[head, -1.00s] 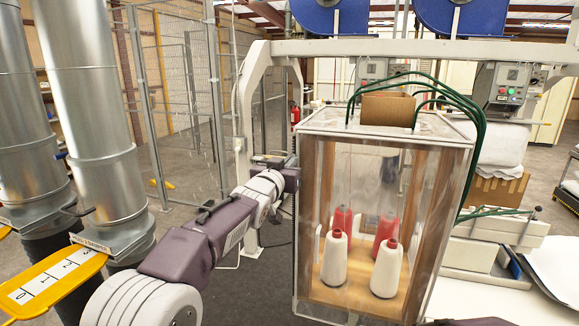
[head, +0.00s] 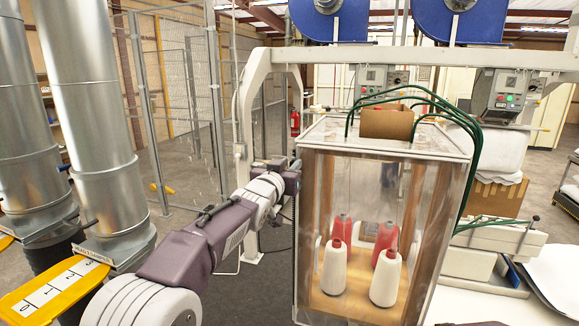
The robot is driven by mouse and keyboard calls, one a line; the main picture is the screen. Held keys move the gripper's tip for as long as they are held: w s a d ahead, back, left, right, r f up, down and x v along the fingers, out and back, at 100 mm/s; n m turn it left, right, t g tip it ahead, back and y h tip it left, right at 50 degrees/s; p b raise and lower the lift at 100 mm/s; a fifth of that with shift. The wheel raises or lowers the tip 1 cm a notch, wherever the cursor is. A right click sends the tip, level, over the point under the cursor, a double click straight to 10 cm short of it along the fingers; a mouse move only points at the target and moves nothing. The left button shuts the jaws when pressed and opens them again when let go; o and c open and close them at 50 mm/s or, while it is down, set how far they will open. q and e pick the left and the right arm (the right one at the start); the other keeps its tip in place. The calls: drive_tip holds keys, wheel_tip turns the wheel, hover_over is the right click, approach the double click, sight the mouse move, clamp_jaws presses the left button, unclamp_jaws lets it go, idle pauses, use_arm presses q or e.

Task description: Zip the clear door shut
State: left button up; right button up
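The clear door (head: 362,215) is the see-through front panel of a box-shaped cabinet (head: 392,137) right of centre in the head view. It hangs upright in a pale frame and looks slightly wrinkled and shiny. I cannot make out a zip or its pull, nor whether the door's edges are joined. My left arm reaches in from the lower left. My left gripper (head: 295,164) is at the cabinet's upper left edge, dark and small. Its fingers are mostly hidden behind the wrist, so I cannot tell whether they touch the cabinet. My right gripper is out of view.
Inside the cabinet, white thread cones (head: 386,278) and red ones (head: 385,237) stand on a wooden floor. Green hoses (head: 470,175) curve over the top around a cardboard box (head: 387,122). A yellow slide gate (head: 52,290) and metal ducts (head: 105,150) stand left. A white table lies right.

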use_arm(q)
drive_tip(key=b+v, duration=0.3)
drive_tip(key=v, duration=0.6)
drive_tip(key=shift+b, duration=0.35)
